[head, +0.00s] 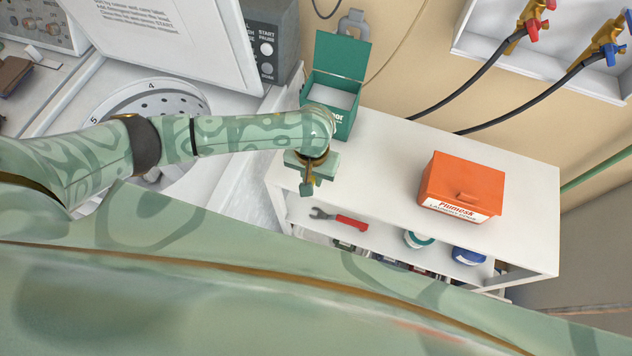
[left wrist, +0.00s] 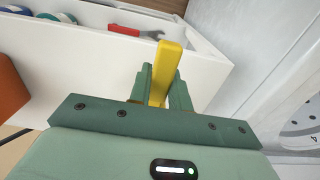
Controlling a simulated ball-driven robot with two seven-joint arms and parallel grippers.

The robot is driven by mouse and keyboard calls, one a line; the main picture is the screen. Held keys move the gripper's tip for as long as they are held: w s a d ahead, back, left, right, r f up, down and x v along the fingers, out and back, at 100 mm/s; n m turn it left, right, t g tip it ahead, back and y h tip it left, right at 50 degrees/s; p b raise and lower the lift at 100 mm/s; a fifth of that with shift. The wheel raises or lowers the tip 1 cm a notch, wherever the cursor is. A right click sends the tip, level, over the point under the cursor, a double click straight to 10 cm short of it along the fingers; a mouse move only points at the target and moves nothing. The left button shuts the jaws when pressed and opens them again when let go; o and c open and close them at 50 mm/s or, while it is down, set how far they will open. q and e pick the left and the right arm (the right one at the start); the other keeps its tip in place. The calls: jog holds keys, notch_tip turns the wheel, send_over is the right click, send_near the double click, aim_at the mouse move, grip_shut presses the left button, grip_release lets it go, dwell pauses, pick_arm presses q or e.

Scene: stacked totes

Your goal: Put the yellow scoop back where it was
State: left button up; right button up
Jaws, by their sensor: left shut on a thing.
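The yellow scoop (left wrist: 168,62) shows in the left wrist view as a plain yellow bar. It stands between the fingers of my left gripper (left wrist: 161,88), which is shut on it. In the head view my left gripper (head: 311,177) is above the left end of the white shelf unit, just in front of the open green box. The scoop is not clearly seen there. The green box (head: 342,122) has its lid up and white contents inside. An orange box (head: 460,187) with its lid shut stands farther right on the shelf top. My right gripper is not in view.
The white shelf unit (head: 385,165) has clear top space between the boxes. A red-handled wrench (head: 340,218) and several containers are on its lower shelf. An open washing machine (head: 180,100) is at left. Black hoses run from red and blue taps on the wall.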

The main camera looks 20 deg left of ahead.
pick_arm(q)
jog(key=shift+w+d+f, duration=0.2)
jog(key=shift+w+f, duration=0.3)
jog(key=shift+f, duration=0.1)
notch_tip(320, 180, down, 3)
jog(key=shift+w+f+b, duration=0.15)
jog(key=shift+f+b, duration=0.05)
jog(key=shift+b, duration=0.8)
jog(key=shift+r, duration=0.1)
jog(key=o, duration=0.9)
notch_tip(320, 180, up, 12)
jog(key=p, duration=0.5)
